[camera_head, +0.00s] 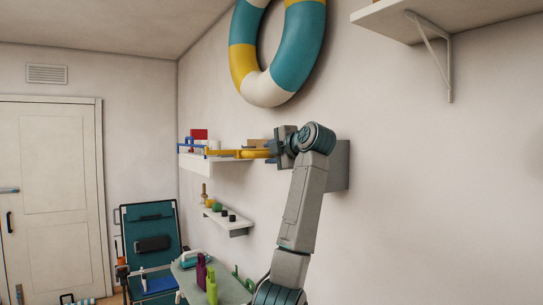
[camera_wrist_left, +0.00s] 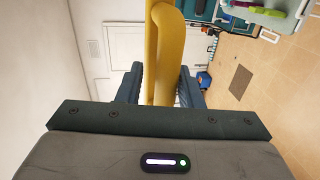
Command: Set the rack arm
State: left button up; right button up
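The rack arm is a yellow bar (camera_head: 226,153) that sticks out along the right-hand wall, near the upper white shelf. In the left wrist view the yellow rack arm (camera_wrist_left: 165,50) runs up the middle, between the two dark fingers. My left gripper (camera_head: 274,149) is at the bar's near end, and its fingers (camera_wrist_left: 161,88) look closed against both sides of the bar. The gripper body hides the bar's near end in the head view. My right gripper is in neither view.
An upper white shelf (camera_head: 202,168) holds small coloured things. A lower shelf (camera_head: 239,229) holds several small items. A striped life ring (camera_head: 297,52) hangs above my arm, and a bracketed shelf (camera_head: 466,18) is at upper right. A teal folding chair (camera_head: 150,222) stands below left.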

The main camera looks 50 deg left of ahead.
pick_arm(q)
jog(key=shift+o, duration=0.3)
jog(key=shift+w+f, duration=0.15)
jog(key=shift+d, duration=0.15)
jog(key=shift+d+b, duration=0.25)
jog(key=shift+b, duration=0.15)
jog(key=b+v, duration=0.4)
jog(key=v, duration=0.6)
jog(key=shift+b, duration=0.4)
